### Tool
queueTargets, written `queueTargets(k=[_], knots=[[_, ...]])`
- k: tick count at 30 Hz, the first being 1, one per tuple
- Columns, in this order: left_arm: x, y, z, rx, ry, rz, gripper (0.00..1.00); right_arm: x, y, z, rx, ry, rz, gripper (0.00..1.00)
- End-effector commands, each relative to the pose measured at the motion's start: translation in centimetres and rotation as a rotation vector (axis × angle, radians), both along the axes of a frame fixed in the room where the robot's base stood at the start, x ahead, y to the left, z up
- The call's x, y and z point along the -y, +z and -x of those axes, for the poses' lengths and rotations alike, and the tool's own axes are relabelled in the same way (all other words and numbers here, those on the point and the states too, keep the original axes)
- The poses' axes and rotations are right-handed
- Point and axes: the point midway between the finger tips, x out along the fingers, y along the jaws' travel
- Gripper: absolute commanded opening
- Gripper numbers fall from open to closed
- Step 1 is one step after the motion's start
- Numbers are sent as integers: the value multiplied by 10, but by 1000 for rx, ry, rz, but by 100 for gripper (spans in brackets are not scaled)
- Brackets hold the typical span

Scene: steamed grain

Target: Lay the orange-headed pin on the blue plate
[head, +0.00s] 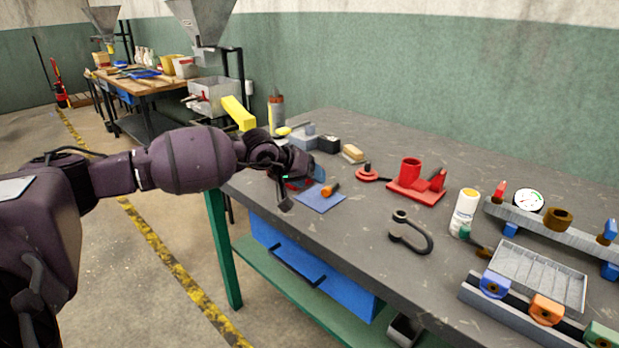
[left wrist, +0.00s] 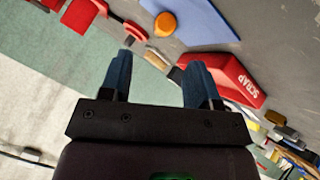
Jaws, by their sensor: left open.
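The blue plate (head: 318,202) lies flat near the left end of the grey workbench; its corner also shows in the left wrist view (left wrist: 208,18). The orange-headed pin (head: 329,190) is at the plate's far right edge in the head view. In the left wrist view its round orange head (left wrist: 165,24) overlaps the plate's edge. The pin's shank is not clearly seen, so I cannot tell how much of it rests on the plate. My left gripper (head: 303,190) is open and empty, just left of the plate and apart from the pin. My right gripper is out of view.
A red scrap bin (left wrist: 232,78) stands close beside my left fingers. A red stand (head: 415,194), a dark shackle (head: 411,235) and a white bottle (head: 465,212) stand to the right. The bench between the plate and shackle is clear.

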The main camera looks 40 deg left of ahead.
Motion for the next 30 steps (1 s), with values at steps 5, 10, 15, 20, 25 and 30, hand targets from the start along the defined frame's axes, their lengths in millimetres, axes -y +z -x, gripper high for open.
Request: queueTargets(k=[5, 10, 15, 20, 25, 30], knots=[[-6, 24, 20, 6, 1, -3, 56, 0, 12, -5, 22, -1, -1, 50], [-13, 46, 44, 7, 0, -4, 56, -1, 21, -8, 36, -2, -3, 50], [-18, 62, 62, 6, 1, -2, 56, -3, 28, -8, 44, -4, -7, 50], [-20, 68, 71, 4, 0, -1, 56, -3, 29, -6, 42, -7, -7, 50], [-20, 69, 74, 2, 1, 1, 56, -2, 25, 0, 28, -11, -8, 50], [-20, 68, 74, 1, 0, 1, 56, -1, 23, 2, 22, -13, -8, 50]])
